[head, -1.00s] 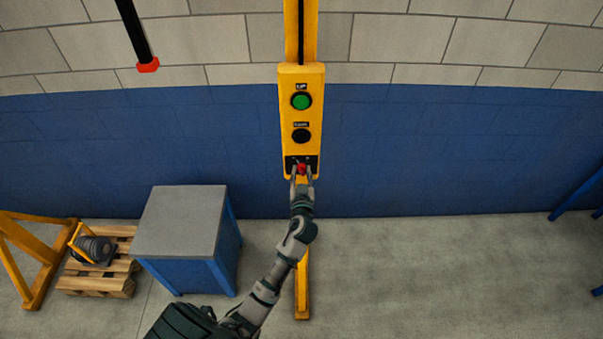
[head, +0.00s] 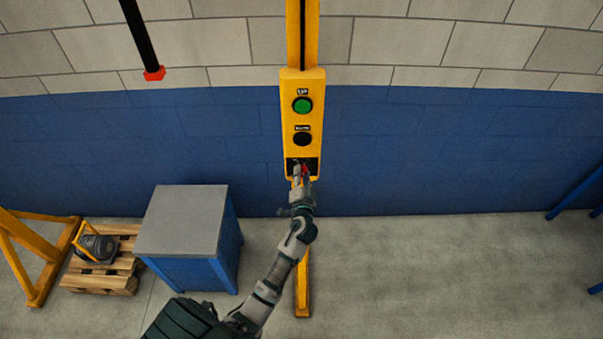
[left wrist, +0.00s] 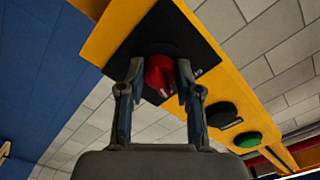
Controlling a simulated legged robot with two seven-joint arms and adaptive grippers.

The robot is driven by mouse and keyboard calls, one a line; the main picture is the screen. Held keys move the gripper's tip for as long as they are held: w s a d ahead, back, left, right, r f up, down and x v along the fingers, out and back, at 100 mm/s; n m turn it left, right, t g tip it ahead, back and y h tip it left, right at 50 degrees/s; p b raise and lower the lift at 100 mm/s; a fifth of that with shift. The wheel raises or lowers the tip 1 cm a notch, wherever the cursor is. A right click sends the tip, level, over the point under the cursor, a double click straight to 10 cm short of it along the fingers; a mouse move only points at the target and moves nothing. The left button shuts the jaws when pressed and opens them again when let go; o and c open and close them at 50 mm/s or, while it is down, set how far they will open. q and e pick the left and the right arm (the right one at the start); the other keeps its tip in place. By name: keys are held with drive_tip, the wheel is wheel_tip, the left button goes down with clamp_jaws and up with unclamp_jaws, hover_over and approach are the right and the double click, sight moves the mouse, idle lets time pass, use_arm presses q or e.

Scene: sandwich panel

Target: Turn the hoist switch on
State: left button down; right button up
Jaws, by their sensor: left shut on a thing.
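The yellow hoist control panel (head: 291,120) hangs upright in front of the wall, with a green button (head: 302,105) at the top and a black button (head: 302,138) below it. The red rotary switch (left wrist: 159,74) sits on a black plate (left wrist: 193,40) at the panel's lower end; in the head view it is mostly hidden by the fingers. My left gripper (head: 303,172) is at this switch. In the left wrist view its two fingers (left wrist: 158,80) are on either side of the red knob, shut on it. My right gripper is in neither view.
A blue cabinet with a grey top (head: 183,220) stands on the floor left of my arm. A wooden pallet (head: 103,275) with a dark motor-like object (head: 97,247) lies farther left. A black bar with a red end (head: 154,73) hangs at upper left. The floor at right is mostly clear.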

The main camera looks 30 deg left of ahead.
use_arm(q)
drive_tip(key=shift+d+m+p, duration=0.15)
drive_tip(key=shift+m+p, duration=0.2)
drive_tip(key=shift+m, duration=0.75)
drive_tip(key=c, duration=0.8)
unclamp_jaws()
drive_tip(key=shift+w+d, duration=0.1)
drive_tip(key=v, duration=1.2)
